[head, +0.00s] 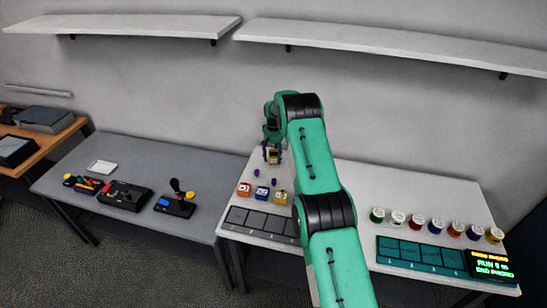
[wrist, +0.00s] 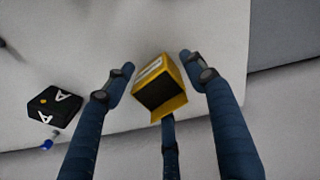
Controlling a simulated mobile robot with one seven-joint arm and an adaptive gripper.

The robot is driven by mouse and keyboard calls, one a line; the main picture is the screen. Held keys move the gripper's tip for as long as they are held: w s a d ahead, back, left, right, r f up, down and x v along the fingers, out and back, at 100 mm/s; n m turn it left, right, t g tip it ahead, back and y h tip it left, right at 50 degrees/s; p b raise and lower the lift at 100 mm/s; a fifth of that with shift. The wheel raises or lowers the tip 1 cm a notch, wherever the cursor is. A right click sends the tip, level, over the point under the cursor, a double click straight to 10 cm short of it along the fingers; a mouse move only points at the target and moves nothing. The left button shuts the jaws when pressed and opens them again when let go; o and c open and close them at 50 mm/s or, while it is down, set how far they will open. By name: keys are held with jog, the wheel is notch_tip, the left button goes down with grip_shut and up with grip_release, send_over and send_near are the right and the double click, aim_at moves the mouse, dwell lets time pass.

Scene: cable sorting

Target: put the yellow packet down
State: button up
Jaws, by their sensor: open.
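The yellow packet (wrist: 160,82), a small box shape with a dark face and a pale label, lies between the fingers of my gripper (wrist: 158,80) in the wrist view. The fingers are open, with visible gaps on both sides of the packet. In the head view, my gripper (head: 271,158) is over the back left part of the white table, with a small patch of yellow at its tip. I cannot tell whether the packet touches the table.
A black box with white letters (wrist: 54,105) and a small blue item (wrist: 46,144) show left in the wrist view. On the white table (head: 400,190) stand orange (head: 244,190), blue (head: 262,192) and yellow (head: 281,197) items, and several lidded jars (head: 436,226) at right. A grey table (head: 150,155) stands left.

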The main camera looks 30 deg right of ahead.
aim_at(274, 154)
notch_tip(274, 154, up, 12)
dwell(0.6)
dwell(0.5)
